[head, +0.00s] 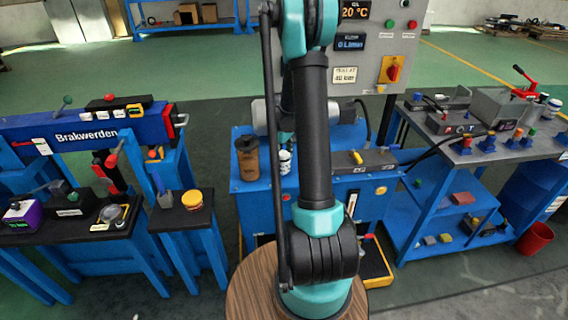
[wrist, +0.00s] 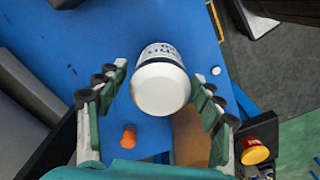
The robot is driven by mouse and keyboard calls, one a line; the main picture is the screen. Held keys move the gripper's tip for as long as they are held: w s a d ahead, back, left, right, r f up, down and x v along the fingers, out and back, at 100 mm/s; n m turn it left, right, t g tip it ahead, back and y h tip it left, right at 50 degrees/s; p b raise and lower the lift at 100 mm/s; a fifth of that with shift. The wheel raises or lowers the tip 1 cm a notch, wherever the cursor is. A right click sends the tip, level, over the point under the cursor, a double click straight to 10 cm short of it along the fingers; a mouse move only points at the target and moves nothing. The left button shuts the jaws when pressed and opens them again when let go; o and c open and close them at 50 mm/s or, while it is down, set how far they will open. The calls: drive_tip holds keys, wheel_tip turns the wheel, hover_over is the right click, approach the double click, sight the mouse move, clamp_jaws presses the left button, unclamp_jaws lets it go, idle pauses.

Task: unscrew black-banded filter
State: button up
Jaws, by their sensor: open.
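A white canister (wrist: 160,88) with dark lettering on its side shows in the wrist view, its pale round end facing the camera. My gripper (wrist: 158,76) is open, with one finger on each side of the canister. A gap shows at the left finger; the right finger is close, and I cannot tell whether it touches. In the head view a small white canister (head: 285,161) stands on the blue bench (head: 255,186), partly hidden by my arm. My gripper is hidden in that view.
A brown container (head: 247,158) stands left of the small canister. A control panel (head: 375,50) rises behind. Blue workbenches stand left and right, the right one crowded (head: 480,125).

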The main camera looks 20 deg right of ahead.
drive_tip(key=m, duration=0.4)
drive_tip(key=shift+m, duration=0.4)
drive_tip(key=m, duration=0.5)
drive_tip(key=c, duration=1.3)
drive_tip(key=shift+r, duration=0.1)
